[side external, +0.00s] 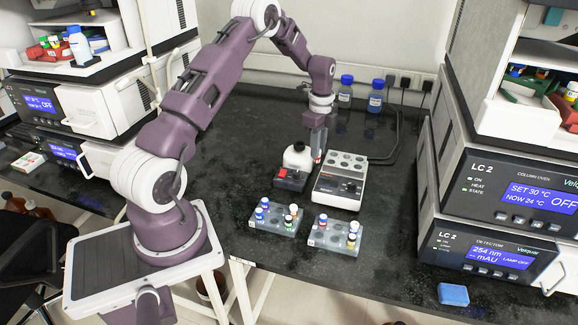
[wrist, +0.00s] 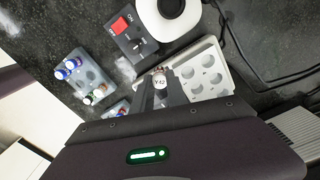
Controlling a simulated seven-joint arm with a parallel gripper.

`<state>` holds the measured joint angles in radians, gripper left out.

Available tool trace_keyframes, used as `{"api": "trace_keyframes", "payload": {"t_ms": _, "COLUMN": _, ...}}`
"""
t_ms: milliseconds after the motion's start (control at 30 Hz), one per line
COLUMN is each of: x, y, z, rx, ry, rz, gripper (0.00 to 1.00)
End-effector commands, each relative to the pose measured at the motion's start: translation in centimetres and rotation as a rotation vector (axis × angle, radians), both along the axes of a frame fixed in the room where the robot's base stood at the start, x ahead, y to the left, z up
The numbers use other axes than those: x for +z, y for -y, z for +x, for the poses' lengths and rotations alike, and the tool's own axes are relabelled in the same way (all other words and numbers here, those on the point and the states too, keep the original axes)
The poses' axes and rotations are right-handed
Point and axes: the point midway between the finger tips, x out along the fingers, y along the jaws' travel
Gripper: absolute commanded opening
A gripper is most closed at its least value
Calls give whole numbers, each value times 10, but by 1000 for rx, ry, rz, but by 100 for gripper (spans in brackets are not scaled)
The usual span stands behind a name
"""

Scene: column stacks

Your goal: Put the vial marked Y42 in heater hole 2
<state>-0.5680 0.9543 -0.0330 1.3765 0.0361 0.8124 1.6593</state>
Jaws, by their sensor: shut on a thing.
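My gripper (side external: 317,146) is shut on a small vial (wrist: 160,82), whose white label reads Y42 in the wrist view. The vial is upright or nearly so, with a reddish cap. In the side external view my gripper is at the left rear edge of the white heater (side external: 338,190), above the bench. In the wrist view the grey hole block of the heater (wrist: 222,90) is right of the vial, and several of its round holes show empty. My fingers hide part of the block. I cannot read hole numbers.
A box with a red switch (side external: 290,179) and a white round vessel with a black top (side external: 298,157) stand left of the heater. Two vial racks, left (side external: 262,224) and right (side external: 333,245), stand in front. Blue-capped bottles (side external: 375,98) and cables are behind.

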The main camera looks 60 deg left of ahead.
Motion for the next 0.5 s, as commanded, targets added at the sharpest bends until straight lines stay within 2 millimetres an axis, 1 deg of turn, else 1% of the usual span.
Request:
{"api": "trace_keyframes", "payload": {"t_ms": 33, "x": 3, "y": 4, "z": 21, "rx": 25, "ry": 2, "rz": 4, "gripper": 0}}
{"api": "trace_keyframes", "payload": {"t_ms": 100, "x": 10, "y": 9, "z": 44, "rx": 57, "ry": 2, "rz": 4, "gripper": 0}}
{"api": "trace_keyframes", "payload": {"t_ms": 200, "x": 18, "y": 18, "z": 68, "rx": 78, "ry": 2, "rz": 3, "gripper": 0}}
{"api": "trace_keyframes", "payload": {"t_ms": 333, "x": 24, "y": 26, "z": 82, "rx": 86, "ry": 1, "rz": 0, "gripper": 0}}
{"api": "trace_keyframes", "payload": {"t_ms": 500, "x": 21, "y": 28, "z": 85, "rx": 89, "ry": 1, "rz": -2, "gripper": 0}}
